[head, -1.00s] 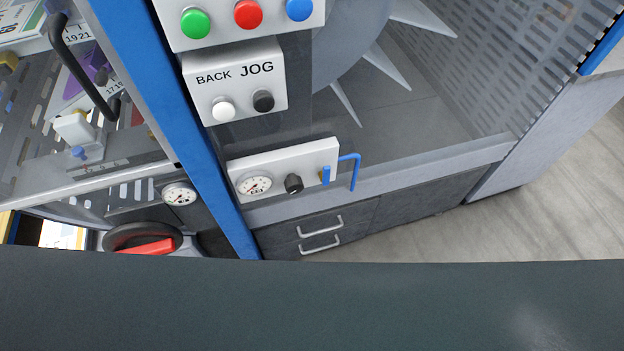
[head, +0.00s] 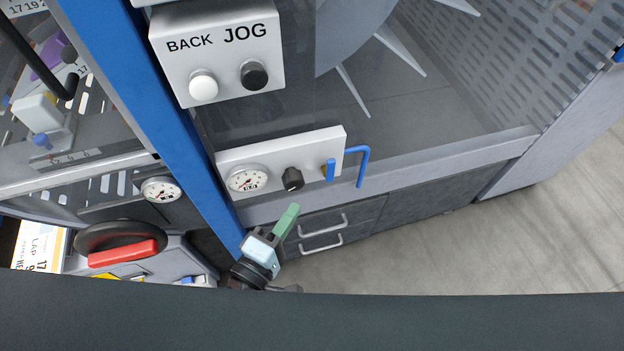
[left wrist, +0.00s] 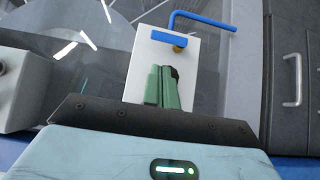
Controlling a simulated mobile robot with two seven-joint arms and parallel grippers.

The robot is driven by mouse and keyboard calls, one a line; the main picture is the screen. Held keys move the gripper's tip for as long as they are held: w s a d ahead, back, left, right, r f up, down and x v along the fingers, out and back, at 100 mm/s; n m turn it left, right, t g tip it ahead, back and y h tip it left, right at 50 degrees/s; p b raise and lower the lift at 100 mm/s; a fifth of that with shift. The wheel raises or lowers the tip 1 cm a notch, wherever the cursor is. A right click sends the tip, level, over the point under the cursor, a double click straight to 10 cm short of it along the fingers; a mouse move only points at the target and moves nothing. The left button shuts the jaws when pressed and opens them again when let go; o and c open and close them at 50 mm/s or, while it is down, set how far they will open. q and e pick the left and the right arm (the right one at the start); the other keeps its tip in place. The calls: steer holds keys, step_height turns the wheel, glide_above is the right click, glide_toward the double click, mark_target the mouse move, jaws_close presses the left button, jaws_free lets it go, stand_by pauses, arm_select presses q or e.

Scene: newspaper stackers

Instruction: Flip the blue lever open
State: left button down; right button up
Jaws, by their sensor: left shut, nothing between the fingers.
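A short blue handle part (head: 330,171) hangs beside the rod. My right gripper is not in view.
A BACK/JOG button box (head: 225,60) is above the panel. A blue upright post (head: 150,110) stands left. A red-handled round switch (head: 122,254) is at lower left. Drawers with metal handles (head: 320,243) are below the lever. Open floor (head: 540,220) lies to the right.

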mark_target(329, 166)
arm_select(q)
steer(key=x, duration=1)
steer(key=shift+p, duration=0.35)
steer(key=shift+a, duration=0.15)
